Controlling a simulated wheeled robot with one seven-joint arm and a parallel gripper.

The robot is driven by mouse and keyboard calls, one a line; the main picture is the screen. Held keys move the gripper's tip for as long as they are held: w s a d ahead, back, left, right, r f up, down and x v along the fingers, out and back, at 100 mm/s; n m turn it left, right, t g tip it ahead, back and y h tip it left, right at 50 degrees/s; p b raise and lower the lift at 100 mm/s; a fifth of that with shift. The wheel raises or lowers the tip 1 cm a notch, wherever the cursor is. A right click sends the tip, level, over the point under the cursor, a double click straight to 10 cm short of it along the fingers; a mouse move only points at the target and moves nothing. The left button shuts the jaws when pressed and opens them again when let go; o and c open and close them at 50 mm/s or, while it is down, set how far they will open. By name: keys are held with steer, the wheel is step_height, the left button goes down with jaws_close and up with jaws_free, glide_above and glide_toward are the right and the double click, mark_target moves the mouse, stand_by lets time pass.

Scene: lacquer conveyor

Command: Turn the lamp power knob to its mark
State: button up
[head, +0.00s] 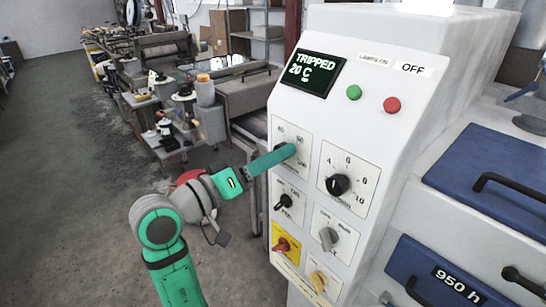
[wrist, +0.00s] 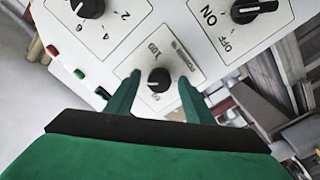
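The lamp power knob (wrist: 159,79) is a small black knob on a white dial plate (wrist: 178,62) with a printed scale, including a 100. In the wrist view a pale mark shows on its lower left side; its exact setting is hard to read. My gripper (wrist: 159,77) is open, one green finger on each side of this knob, with visible gaps between fingers and knob. In the head view my gripper (head: 291,150) reaches the upper left dial plate (head: 294,134) and hides the knob there.
A larger black knob (head: 337,185) sits just right, a black switch (head: 284,201) below, then a grey knob (head: 328,238), red knob (head: 282,244) and yellow knob (head: 318,281). The display (head: 312,73) reads TRIPPED 20 C. Green (head: 354,92) and red (head: 392,104) buttons are above.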

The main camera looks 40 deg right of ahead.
steer(key=a, duration=1)
steer(key=shift+s+a+f, duration=0.2)
steer(key=shift+s+a, duration=0.2)
steer(key=shift+w+f, duration=0.1)
